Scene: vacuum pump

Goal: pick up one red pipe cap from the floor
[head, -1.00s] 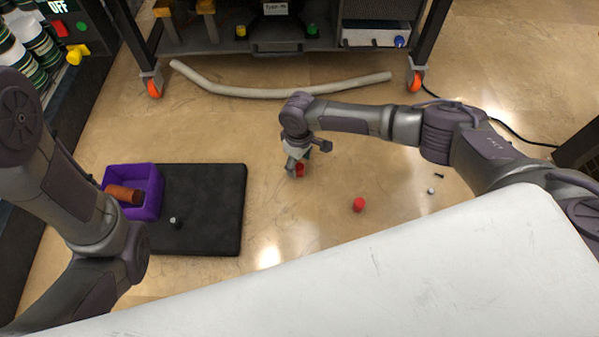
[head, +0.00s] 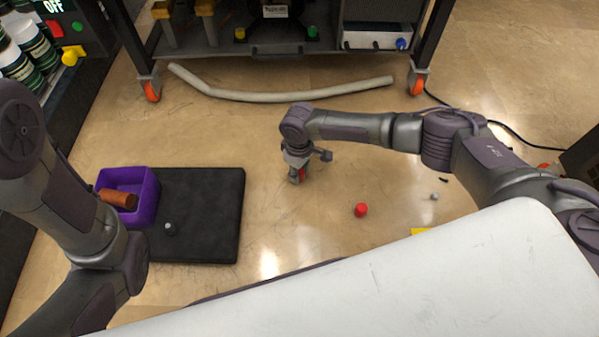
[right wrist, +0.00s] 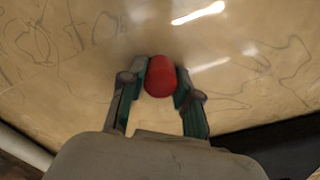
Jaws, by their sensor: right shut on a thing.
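One red pipe cap (right wrist: 160,77) is between the two fingers of my right gripper (right wrist: 161,84) in the right wrist view, and the fingers are shut on it. In the head view my right gripper (head: 297,176) points down near the floor, and the held cap is mostly hidden by the fingers. Whether the cap still touches the floor cannot be told. A second red pipe cap (head: 361,210) lies on the floor to the right of and nearer than the gripper. My left arm shows at the left of the head view, but its gripper does not.
A black mat (head: 205,210) lies left of the right gripper, with a purple bin (head: 147,205) holding a brown-red cylinder (head: 118,198). A grey hose (head: 270,97) lies before a wheeled cart (head: 275,50). Small parts lie at right. The floor between is clear.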

